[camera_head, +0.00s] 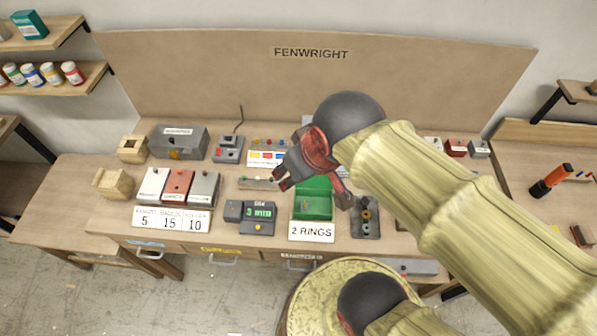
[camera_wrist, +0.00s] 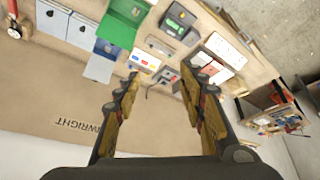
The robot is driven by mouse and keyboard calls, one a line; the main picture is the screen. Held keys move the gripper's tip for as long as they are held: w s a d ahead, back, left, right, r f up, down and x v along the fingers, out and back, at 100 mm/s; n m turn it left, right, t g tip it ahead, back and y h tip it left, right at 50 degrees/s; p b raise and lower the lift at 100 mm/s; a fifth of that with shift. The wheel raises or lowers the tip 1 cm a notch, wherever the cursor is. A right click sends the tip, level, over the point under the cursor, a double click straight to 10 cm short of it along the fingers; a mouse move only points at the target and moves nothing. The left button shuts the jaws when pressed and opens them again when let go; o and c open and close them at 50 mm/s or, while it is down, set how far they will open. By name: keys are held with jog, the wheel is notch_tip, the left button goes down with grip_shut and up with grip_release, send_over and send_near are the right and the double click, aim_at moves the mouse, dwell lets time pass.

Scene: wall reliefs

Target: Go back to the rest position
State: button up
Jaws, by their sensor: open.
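My gripper (camera_head: 313,190) is above the middle of the workbench (camera_head: 80,205), with its two fingers spread apart. In the wrist view my gripper (camera_wrist: 162,72) also shows open, with nothing between the fingers. My arm crosses the right side of the head view and hides part of the bench and back panel. A green bin (camera_head: 313,204) lies below the gripper, behind a "2 RINGS" label (camera_head: 312,232). The wrist view also shows the green bin (camera_wrist: 122,25).
A dark device with a green display (camera_head: 258,211) and several small boxes (camera_head: 178,186) stand on the bench. A grey case (camera_head: 180,141) and wooden blocks (camera_head: 114,183) are at left. The "FENWRIGHT" back panel (camera_head: 200,75) rises behind. A shelf with jars (camera_head: 50,73) is far left.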

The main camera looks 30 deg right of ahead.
jog(key=shift+s+a+r+m, duration=0.2)
jog(key=shift+s+r+m, duration=0.15)
jog(key=shift+s, duration=0.3)
notch_tip(320, 180, down, 14)
jog(key=b, duration=1.4)
